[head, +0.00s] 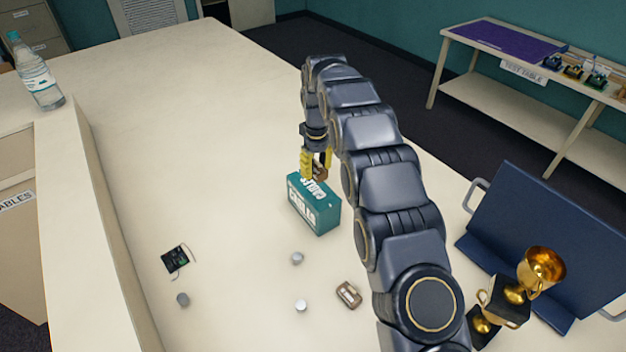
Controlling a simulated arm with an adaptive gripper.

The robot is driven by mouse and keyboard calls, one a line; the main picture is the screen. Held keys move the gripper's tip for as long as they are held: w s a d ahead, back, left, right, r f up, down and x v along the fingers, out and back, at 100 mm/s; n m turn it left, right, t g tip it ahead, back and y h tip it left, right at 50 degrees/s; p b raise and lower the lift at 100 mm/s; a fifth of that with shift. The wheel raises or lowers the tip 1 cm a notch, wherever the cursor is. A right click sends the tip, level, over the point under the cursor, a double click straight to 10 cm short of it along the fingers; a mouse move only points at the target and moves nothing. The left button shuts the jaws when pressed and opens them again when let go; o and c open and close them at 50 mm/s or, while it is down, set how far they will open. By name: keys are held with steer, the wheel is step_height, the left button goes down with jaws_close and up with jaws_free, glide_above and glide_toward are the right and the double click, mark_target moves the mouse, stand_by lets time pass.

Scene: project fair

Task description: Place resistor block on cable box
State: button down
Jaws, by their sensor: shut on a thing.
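The cable box (315,218), a teal box with white lettering, stands on the cream table near the middle of the head view. My gripper (316,168), with yellow fingers, points down right over the top of the box. It is shut on a small brown block (322,174), which I take as the resistor block; the fingers partly hide it. I cannot tell whether the block touches the box top. A similar brown block with pale bands (348,294) lies on the table nearer to me.
Grey cylinders (297,258) and a small dark circuit board (175,260) lie on the table (190,150). A gold trophy (541,268) and a blue folding board (550,235) stand at right. A bottle (38,75) stands at far left.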

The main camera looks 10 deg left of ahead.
glide_above(313, 187)
steer(key=shift+f, duration=3.85)
steer(key=shift+f, duration=0.15)
steer(key=c, duration=0.9)
jaws_free()
steer(key=shift+o, duration=0.2)
